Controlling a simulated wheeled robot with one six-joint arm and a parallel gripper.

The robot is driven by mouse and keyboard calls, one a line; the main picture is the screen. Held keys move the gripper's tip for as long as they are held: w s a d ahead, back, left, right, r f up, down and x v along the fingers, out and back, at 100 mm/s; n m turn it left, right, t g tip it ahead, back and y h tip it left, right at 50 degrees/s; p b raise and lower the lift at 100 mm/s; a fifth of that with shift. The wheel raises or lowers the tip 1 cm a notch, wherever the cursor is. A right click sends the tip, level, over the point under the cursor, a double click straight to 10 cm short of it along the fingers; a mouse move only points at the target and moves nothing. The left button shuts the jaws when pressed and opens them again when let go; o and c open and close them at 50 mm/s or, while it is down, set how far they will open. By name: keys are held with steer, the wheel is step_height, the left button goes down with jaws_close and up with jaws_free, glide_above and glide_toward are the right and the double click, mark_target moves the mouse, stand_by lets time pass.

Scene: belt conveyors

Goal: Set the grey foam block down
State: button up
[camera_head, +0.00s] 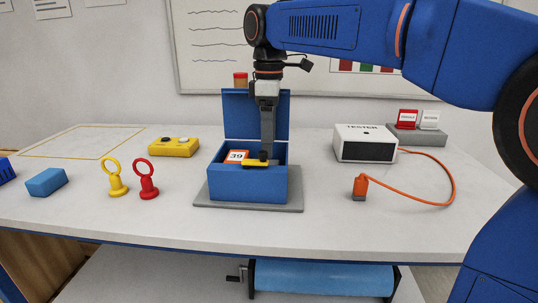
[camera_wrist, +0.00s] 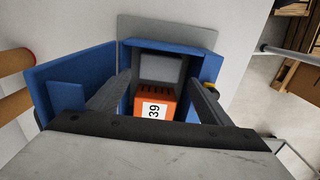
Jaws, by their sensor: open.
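A grey block-like shape (camera_wrist: 160,68), probably the foam block, lies inside the blue box beside the orange piece. I cannot tell its height, and it is hidden in the head view. The blue box (camera_head: 248,186) stands with its lid (camera_head: 270,108) raised; its wall also shows in the wrist view (camera_wrist: 170,44). The orange piece (camera_head: 237,156) with a white label "39" sits in the box and also shows in the wrist view (camera_wrist: 154,103). My gripper (camera_head: 260,157) reaches down into the box opening. In the wrist view its fingers (camera_wrist: 160,92) are spread, with nothing clamped between them.
The box stands on a grey mat (camera_head: 212,204). Left are a yellow control box (camera_head: 173,147), yellow and red ring-topped pieces (camera_head: 117,180) and a light-blue block (camera_head: 46,182). Right are a white tester (camera_head: 364,143) and an orange cable plug (camera_head: 360,187). The front right table is clear.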

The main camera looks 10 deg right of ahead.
step_height(320, 180, up, 7)
steer(key=shift+f, duration=0.2)
stand_by(0.4)
